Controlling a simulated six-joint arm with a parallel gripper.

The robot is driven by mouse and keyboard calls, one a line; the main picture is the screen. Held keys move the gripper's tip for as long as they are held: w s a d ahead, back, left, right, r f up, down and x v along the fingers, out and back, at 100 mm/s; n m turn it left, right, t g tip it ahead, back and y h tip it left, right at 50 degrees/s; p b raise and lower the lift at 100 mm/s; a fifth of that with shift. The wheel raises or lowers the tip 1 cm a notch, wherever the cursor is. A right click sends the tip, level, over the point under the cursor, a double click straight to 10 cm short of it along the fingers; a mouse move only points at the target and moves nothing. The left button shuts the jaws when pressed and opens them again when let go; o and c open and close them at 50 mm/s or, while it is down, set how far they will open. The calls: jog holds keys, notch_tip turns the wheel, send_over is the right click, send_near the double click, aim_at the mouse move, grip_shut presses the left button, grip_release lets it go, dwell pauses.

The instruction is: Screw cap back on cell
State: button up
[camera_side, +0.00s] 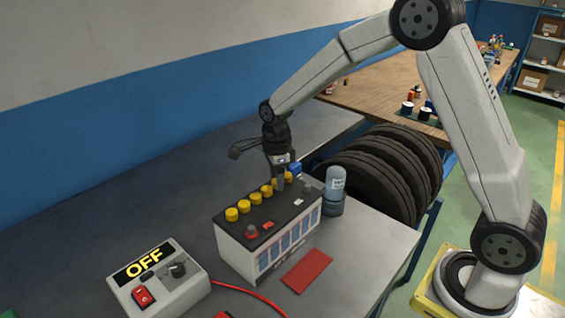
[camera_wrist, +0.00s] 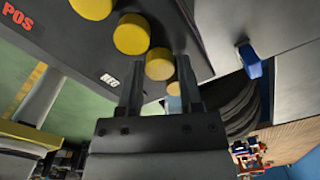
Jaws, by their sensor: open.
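A white battery with a black top (camera_side: 285,212) stands on the grey bench, with a row of yellow caps (camera_side: 255,198) along its back edge. My gripper (camera_side: 281,182) points down over the right end of that row. In the wrist view its two fingers (camera_wrist: 160,64) are apart, with a yellow cap (camera_wrist: 159,64) showing between the tips. A smaller-looking yellow cap (camera_wrist: 173,89) appears further down between the fingers. I cannot tell whether the fingers touch any cap, or which cap is loose. Part of the row's right end is hidden behind the gripper.
A clear bottle with a dark base (camera_side: 335,185) stands close right of the battery. A blue item (camera_side: 295,168) is behind the battery's right end. A control box reading OFF (camera_side: 158,280) and a red cable are front left; a red card (camera_side: 306,270) lies in front.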

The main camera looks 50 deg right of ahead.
jog(key=n, duration=0.5)
jog(key=shift+n, duration=0.4)
jog(key=n, duration=0.6)
grip_shut()
